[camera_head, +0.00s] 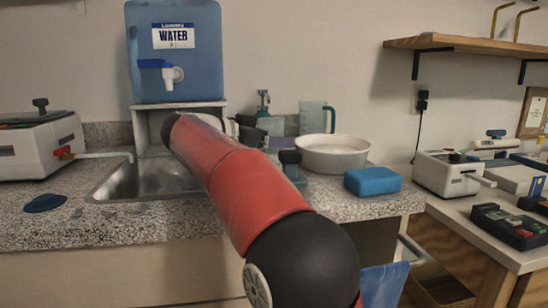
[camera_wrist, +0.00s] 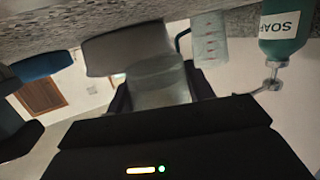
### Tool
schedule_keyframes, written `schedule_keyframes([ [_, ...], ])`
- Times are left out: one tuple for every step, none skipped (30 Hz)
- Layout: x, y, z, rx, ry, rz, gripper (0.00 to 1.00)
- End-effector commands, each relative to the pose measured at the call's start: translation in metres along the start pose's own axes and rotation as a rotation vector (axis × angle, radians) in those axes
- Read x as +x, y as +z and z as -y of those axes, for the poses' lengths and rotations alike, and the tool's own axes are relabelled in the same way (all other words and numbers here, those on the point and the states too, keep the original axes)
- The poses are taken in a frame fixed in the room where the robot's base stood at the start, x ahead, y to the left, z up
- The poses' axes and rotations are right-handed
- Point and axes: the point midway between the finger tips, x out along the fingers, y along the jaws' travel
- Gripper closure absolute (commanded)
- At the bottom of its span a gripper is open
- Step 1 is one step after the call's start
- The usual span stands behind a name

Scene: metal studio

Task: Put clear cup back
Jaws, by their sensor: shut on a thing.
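The clear cup (camera_wrist: 156,70) shows in the wrist view as a see-through, slightly cloudy vessel between the two dark fingers of my gripper (camera_wrist: 160,88). The gripper is shut on it. The wrist picture is upside down, so the cup's tilt is hard to judge. In the head view my red arm reaches over the counter near the sink and hides the cup and most of the gripper.
A white basin (camera_head: 332,153), a measuring jug (camera_head: 314,118) and a blue sponge (camera_head: 373,181) stand right of the sink (camera_head: 140,181). A soap bottle (camera_wrist: 283,32) is near the jug. A water dispenser (camera_head: 176,70) stands behind the sink; a wall shelf (camera_head: 465,44) is upper right.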

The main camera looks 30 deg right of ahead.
Motion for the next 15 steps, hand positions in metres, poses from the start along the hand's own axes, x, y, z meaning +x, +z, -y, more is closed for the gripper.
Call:
schedule_keyframes([
  [0.002, 0.008, 0.000, -0.003, 0.000, 0.000, 0.72],
  [0.002, 0.012, 0.000, -0.005, 0.000, 0.000, 0.72],
  [0.004, 0.018, 0.000, -0.004, 0.000, 0.000, 0.72],
  [0.004, 0.022, 0.000, -0.005, 0.001, 0.000, 0.72],
  [0.005, 0.026, 0.000, -0.005, 0.001, 0.000, 0.72],
  [0.006, 0.029, 0.000, -0.003, 0.001, 0.000, 0.72],
  [0.006, 0.031, 0.000, -0.003, 0.001, 0.000, 0.72],
  [0.007, 0.033, 0.000, -0.003, 0.001, 0.000, 0.72],
  [0.007, 0.034, 0.000, -0.002, 0.001, 0.000, 0.72],
  [0.007, 0.034, 0.000, -0.001, 0.001, 0.000, 0.72],
  [0.007, 0.034, 0.000, -0.001, 0.001, 0.000, 0.72],
  [0.007, 0.033, 0.000, -0.001, 0.001, 0.000, 0.72],
  [0.007, 0.033, 0.000, -0.001, 0.001, 0.000, 0.72],
  [0.007, 0.033, 0.000, -0.001, 0.001, 0.000, 0.72],
  [0.007, 0.033, 0.000, -0.001, 0.001, 0.000, 0.72],
])
